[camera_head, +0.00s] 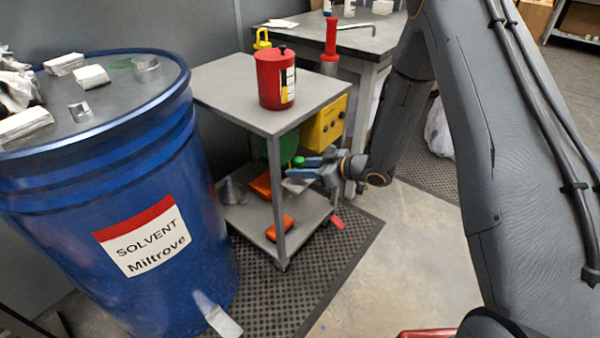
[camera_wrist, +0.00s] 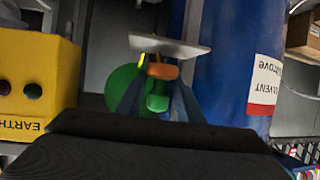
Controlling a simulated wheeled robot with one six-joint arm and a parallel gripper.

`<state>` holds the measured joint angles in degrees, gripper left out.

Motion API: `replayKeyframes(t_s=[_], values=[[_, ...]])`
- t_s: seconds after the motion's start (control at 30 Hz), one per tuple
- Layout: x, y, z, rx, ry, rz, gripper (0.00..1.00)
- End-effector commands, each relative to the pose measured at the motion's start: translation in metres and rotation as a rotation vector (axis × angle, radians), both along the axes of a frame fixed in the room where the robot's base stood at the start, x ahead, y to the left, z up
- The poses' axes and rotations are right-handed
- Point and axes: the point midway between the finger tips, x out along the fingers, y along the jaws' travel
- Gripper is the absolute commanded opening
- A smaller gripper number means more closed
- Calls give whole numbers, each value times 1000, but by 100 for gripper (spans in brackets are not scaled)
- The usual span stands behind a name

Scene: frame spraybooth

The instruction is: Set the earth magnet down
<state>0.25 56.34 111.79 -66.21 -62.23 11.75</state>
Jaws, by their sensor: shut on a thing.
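My gripper (camera_head: 303,170) is shut beside the trolley, below the level of its top. A small green piece (camera_wrist: 157,98), apparently the earth magnet, is between the fingers (camera_wrist: 158,100) in the wrist view. A bit of green (camera_head: 298,160) also shows at the fingertips in the head view. The fingers hide much of the piece. A thin grey plate (camera_wrist: 170,45) lies beyond the fingertips in the wrist view; I cannot tell whether it touches the piece. The yellow box (camera_wrist: 35,85) marked EARTH is at the left there, and behind my gripper in the head view (camera_head: 325,124).
The grey trolley (camera_head: 225,82) carries a red can (camera_head: 275,80) on top. Orange items (camera_head: 280,229) and a grey metal piece (camera_head: 232,192) are on its lower shelf. A blue solvent drum (camera_head: 120,190) with loose metal blocks on top stands left. A larger green disc (camera_wrist: 120,90) is behind my fingers.

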Motion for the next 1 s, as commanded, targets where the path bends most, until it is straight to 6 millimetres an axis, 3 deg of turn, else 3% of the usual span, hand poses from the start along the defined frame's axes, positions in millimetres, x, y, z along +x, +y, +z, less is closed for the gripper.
replayKeyframes(t_s=[0.13, 0.5, 0.53, 0.6, 1.0], values=[[0, 0, -18, 2, 1, -1, 4], [0, 0, -22, 1, 0, 0, 4], [0, 0, -22, 0, 0, 0, 38], [0, 0, -21, 0, 0, 0, 50], [-1, -3, -17, 0, 0, -1, 52]])
